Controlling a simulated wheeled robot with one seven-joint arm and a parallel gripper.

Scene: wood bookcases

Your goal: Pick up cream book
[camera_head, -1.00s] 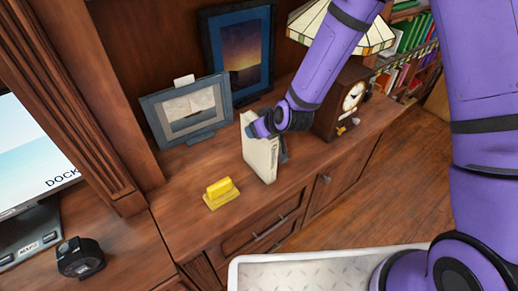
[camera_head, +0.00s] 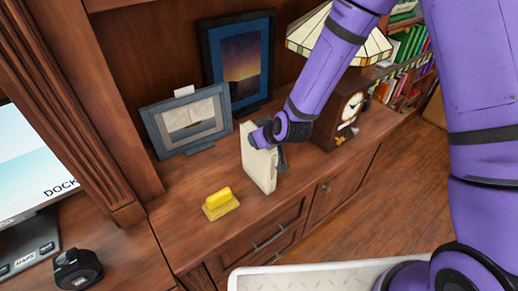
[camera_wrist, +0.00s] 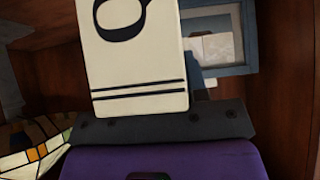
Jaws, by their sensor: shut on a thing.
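The cream book (camera_head: 258,167) stands upright on the wooden cabinet top in the head view, between the yellow object and the clock. My gripper (camera_head: 268,138) is at its upper part and shut on it, with the fingers largely hidden by the wrist. In the wrist view the cream book (camera_wrist: 135,55) fills the middle, showing a large black letter and two black stripes, its lower edge against the dark gripper body. I cannot tell for sure whether the book's bottom touches the cabinet top.
A small framed picture (camera_head: 188,122) and a larger sunset picture (camera_head: 239,68) stand behind the book. A clock (camera_head: 346,112) and a stained-glass lamp (camera_head: 310,38) are to the right. A yellow object (camera_head: 219,203) lies front left. The cabinet top (camera_head: 185,235) is bare around it.

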